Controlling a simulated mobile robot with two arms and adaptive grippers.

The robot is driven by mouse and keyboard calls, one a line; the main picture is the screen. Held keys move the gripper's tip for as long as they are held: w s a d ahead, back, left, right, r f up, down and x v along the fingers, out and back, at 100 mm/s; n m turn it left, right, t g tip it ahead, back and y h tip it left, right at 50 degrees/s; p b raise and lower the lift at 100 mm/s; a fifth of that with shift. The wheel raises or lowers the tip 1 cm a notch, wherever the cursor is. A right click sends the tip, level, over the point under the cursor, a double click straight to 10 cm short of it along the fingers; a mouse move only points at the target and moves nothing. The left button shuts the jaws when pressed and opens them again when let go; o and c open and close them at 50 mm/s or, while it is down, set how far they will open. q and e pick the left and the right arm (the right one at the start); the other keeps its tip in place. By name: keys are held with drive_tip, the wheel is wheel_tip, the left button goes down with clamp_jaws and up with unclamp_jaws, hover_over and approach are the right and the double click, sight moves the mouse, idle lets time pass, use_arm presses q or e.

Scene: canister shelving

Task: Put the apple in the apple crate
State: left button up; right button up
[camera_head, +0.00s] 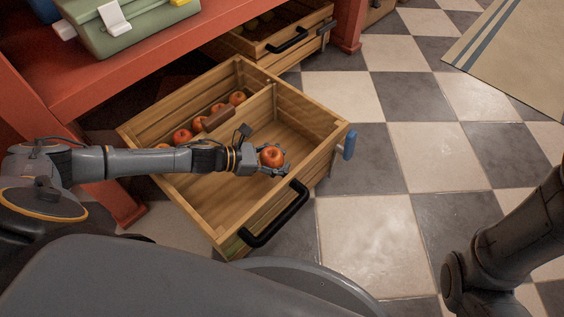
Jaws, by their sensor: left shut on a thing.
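A red-orange apple (272,156) is held by my left gripper (273,167), which is shut on it. My left arm reaches in from the left across the wooden apple crate (225,237). The gripper and apple are over the crate's front, empty-looking compartment (295,122). Several apples (182,136) lie in the crate's back compartment, partly hidden by my arm. A dark arm link of mine shows at the lower right, but my right gripper is out of the picture.
A red shelf (140,72) carries a green canister (120,29).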

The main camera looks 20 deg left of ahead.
use_arm(q)
drive_tip(key=shift+r, duration=0.2)
drive_tip(key=shift+f, duration=0.15)
drive_tip(key=shift+f+b, duration=0.35)
drive_tip(key=shift+f, duration=0.2)
drive_tip(key=o, duration=1.5)
drive_tip(key=shift+c, duration=0.2)
